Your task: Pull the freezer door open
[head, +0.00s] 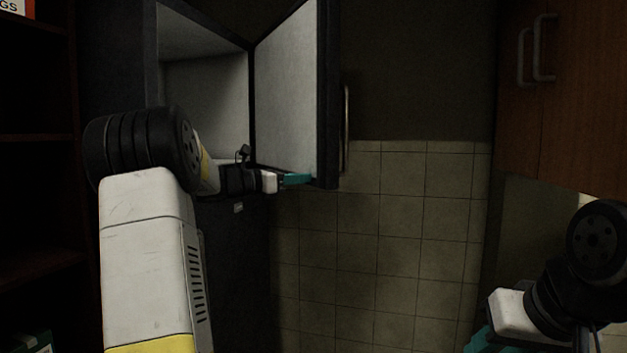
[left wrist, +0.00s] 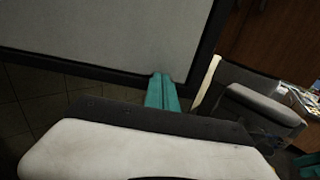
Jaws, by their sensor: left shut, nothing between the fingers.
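The freezer door (head: 287,88) stands wide open in the head view, swung out to the right of the freezer compartment (head: 205,105). Its pale inner face and dark edge show, and a long thin handle (head: 346,130) is on its far side. My left gripper (head: 297,179) is shut and empty at the lower edge of the door's inner side. In the left wrist view, its teal fingers (left wrist: 162,92) are together by the door's dark bottom rim (left wrist: 110,74). Whether they touch the door, I cannot tell. My right gripper (head: 484,340) is at the lower right, partly cut off.
A dark shelf unit (head: 38,140) stands at the left. A wooden cabinet (head: 570,95) with two handles hangs at the right. A tiled wall (head: 385,235) is behind, with open room below the door.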

